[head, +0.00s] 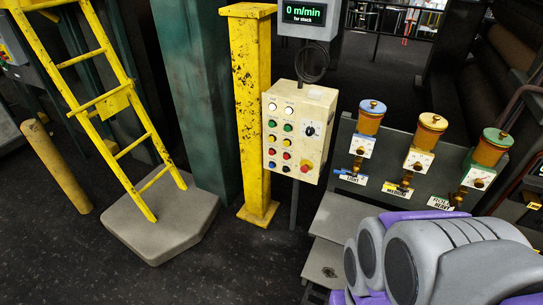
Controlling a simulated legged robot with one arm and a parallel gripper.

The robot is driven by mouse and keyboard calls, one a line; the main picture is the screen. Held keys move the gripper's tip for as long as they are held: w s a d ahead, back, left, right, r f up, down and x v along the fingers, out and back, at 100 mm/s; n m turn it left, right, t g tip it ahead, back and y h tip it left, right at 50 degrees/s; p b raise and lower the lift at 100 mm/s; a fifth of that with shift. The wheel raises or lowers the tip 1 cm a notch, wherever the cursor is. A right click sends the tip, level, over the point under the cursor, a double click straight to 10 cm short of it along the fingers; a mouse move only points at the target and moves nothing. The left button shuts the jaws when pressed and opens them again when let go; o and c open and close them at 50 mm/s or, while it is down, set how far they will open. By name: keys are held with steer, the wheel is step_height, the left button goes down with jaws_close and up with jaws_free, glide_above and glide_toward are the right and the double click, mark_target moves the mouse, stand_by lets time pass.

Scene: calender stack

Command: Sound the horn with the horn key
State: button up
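A cream control box (299,132) stands on a post in the middle of the head view. Its face has two columns of coloured push buttons, a black rotary switch (309,131) on a white plate, and a red knob (306,166) on yellow. The labels are too small to read, so I cannot tell which control is for the horn. I see no loose key. Purple and grey links of my own arm fill the lower right, well apart from the box. My gripper is not in view.
A yellow pillar (251,115) stands left of the box, and a display (304,12) reading 0 m/min is above it. Right of it, a grey panel (398,155) carries three oilers. A yellow ladder (96,95) stands on a grey base (165,218). Dark floor (245,265) is clear in front.

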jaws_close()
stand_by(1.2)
